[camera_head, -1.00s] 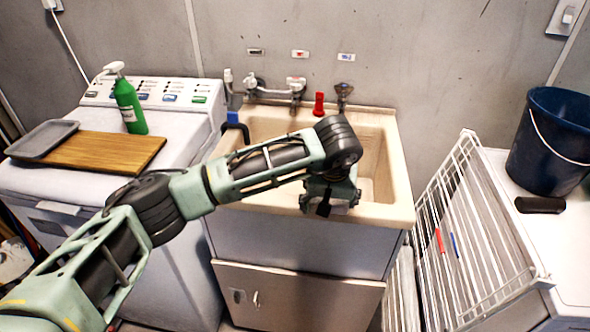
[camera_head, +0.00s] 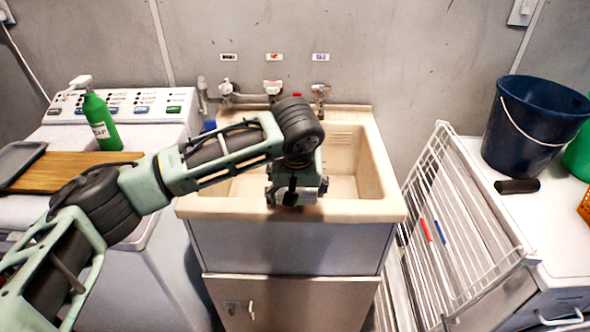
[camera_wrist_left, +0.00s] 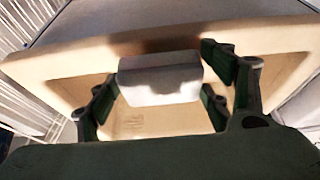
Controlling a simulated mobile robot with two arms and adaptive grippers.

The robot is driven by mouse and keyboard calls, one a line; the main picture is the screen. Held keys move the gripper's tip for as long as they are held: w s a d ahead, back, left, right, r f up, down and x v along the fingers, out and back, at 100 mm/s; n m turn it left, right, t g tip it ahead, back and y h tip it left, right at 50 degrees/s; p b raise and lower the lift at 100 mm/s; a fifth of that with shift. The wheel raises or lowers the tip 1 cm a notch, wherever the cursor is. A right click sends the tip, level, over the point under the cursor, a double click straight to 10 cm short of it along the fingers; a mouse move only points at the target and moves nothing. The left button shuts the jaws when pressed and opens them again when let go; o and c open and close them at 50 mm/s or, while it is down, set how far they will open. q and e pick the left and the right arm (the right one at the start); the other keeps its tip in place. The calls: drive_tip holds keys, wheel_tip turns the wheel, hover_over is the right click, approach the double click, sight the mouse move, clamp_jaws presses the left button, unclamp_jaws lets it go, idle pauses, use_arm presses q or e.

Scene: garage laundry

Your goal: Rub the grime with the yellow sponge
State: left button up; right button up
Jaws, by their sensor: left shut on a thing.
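My left gripper (camera_head: 297,190) hangs from its arm over the front part of the beige sink (camera_head: 360,210), close to the front rim. In the left wrist view its dark green fingers (camera_wrist_left: 160,82) are shut on a small pale grey-white block (camera_wrist_left: 160,84), which may be the sponge; no yellow shows on it. The block is close to the sink's inner wall, and I cannot tell whether it touches. A brownish dark patch (camera_wrist_left: 150,46) lies on the sink just beyond the block; it may be grime or shadow. My right gripper is not in view.
Taps (camera_head: 272,90) line the wall behind the sink. A washing machine with a green pump bottle (camera_head: 101,122) and wooden board (camera_head: 70,172) stands at left. A white drying rack (camera_head: 455,220) and dark blue bucket (camera_head: 530,125) are at right. The sink's right side is open.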

use_arm(q)
wheel_tip(320, 180, up, 3)
drive_tip(key=shift+f+p, duration=0.1)
drive_tip(key=shift+p, duration=0.35)
drive_tip(key=shift+r+p, duration=0.35)
drive_tip(key=shift+r, duration=0.55)
drive_tip(key=shift+a, duration=0.1)
